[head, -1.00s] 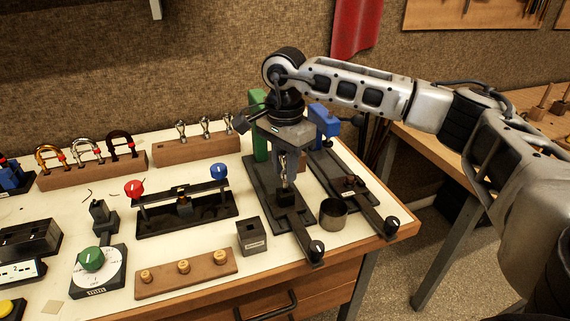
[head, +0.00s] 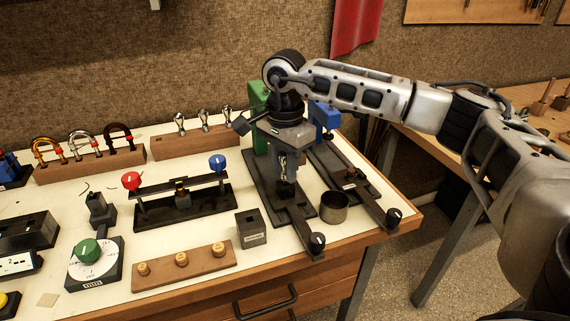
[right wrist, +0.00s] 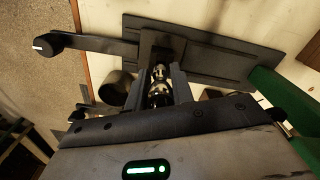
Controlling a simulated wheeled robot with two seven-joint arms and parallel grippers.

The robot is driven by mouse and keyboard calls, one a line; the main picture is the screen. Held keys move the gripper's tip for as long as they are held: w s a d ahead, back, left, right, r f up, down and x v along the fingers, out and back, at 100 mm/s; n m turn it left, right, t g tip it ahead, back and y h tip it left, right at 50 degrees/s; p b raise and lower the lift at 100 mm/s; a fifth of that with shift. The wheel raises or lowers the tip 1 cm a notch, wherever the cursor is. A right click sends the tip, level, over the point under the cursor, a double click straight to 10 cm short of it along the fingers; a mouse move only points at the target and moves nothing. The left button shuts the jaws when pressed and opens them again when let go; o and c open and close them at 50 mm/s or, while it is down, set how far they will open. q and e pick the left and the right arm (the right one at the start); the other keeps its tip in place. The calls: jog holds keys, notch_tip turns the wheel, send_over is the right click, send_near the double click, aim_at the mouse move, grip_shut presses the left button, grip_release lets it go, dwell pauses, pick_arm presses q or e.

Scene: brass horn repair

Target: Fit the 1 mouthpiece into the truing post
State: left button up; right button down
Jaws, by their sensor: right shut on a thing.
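My right gripper (head: 284,165) points down over the black base of the green-backed fixture (head: 261,173). It is shut on a silver mouthpiece (head: 282,162), which also shows between the fingers in the right wrist view (right wrist: 160,84). The mouthpiece hangs roughly upright, its lower end right over a small black block (head: 286,189) on that base, which looks like the truing post. I cannot tell whether its tip touches or enters the block. My left gripper is not in view.
A blue-backed fixture (head: 327,116) stands close on the right, a metal cup (head: 334,207) in front. A labelled dark box (head: 251,229) sits left of the fixture. A wooden rack (head: 190,142) at the back holds silver pieces. The bench edge is near on the right.

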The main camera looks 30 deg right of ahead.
pick_arm(q)
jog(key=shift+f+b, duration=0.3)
jog(key=shift+b, duration=0.15)
pick_arm(e)
jog(key=shift+f, duration=0.7)
jog(key=c, duration=1.1)
grip_release()
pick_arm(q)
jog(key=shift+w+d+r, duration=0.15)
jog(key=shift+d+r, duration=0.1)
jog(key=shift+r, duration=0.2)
pick_arm(e)
notch_tip(320, 180, up, 16)
jog(key=shift+r, duration=0.1)
